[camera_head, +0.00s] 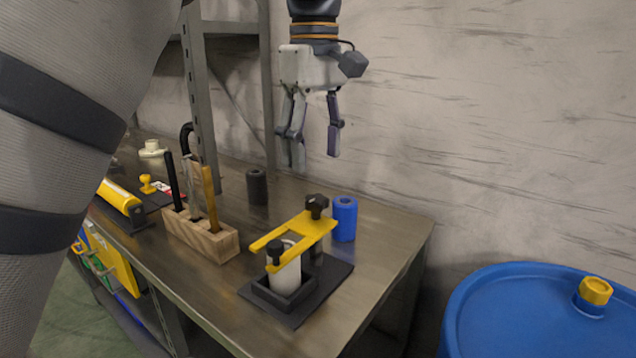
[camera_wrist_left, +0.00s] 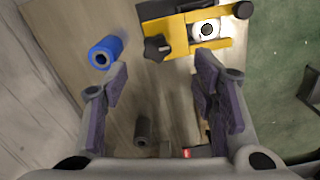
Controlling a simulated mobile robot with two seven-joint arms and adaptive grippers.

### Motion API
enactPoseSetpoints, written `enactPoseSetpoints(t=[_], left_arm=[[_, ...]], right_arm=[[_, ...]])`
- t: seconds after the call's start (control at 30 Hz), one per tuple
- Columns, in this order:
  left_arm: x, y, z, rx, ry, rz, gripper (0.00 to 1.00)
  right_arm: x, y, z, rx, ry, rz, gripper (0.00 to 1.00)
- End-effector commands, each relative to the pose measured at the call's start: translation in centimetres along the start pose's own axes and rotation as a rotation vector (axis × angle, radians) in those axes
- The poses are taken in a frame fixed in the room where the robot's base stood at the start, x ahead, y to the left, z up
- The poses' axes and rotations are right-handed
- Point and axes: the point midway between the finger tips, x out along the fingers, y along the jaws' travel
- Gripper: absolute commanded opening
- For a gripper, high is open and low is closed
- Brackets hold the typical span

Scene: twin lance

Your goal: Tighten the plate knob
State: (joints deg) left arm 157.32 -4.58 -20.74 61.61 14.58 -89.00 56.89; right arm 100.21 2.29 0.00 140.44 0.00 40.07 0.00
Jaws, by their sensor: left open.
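A yellow forked plate (camera_head: 295,238) lies over a white cylinder (camera_head: 285,274) in a black square holder on a dark base (camera_head: 325,288). A black lobed knob (camera_head: 316,206) stands at the plate's far end. A second black knob (camera_head: 277,252) is at its near, forked end. My left gripper (camera_head: 315,158) hangs open and empty above the bench, pointing down, clear of the plate. In the left wrist view the lobed knob (camera_wrist_left: 156,48) shows just ahead of the open fingertips (camera_wrist_left: 161,70). I cannot tell how tight either knob is. My right gripper is not in view.
A blue cylinder (camera_head: 344,219) stands close beside the plate. A dark cylinder (camera_head: 257,187) stands farther back. A wooden block (camera_head: 200,236) holds upright tools at left. A grey shelf post (camera_head: 200,100) rises behind it. A blue drum (camera_head: 520,315) is at right.

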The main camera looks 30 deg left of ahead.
Motion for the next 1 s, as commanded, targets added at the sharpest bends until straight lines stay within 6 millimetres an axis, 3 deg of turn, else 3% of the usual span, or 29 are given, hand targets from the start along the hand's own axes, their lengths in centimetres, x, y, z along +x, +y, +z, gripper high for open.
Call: enactPoseSetpoints(t=[0.3,0.63,0.87,1.0], left_arm=[[6.2,-0.1,0.1,0.001,0.001,0.004,0.53],[7.2,0.0,0.0,0.001,0.0,0.003,0.53],[7.1,0.0,0.0,0.001,0.0,0.003,0.05],[7.1,0.0,0.0,0.002,0.0,0.002,0.05]], right_arm=[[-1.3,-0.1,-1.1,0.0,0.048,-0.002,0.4],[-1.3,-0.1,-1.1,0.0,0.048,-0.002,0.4],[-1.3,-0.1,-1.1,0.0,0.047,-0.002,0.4],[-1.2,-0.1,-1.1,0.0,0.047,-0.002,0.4]])
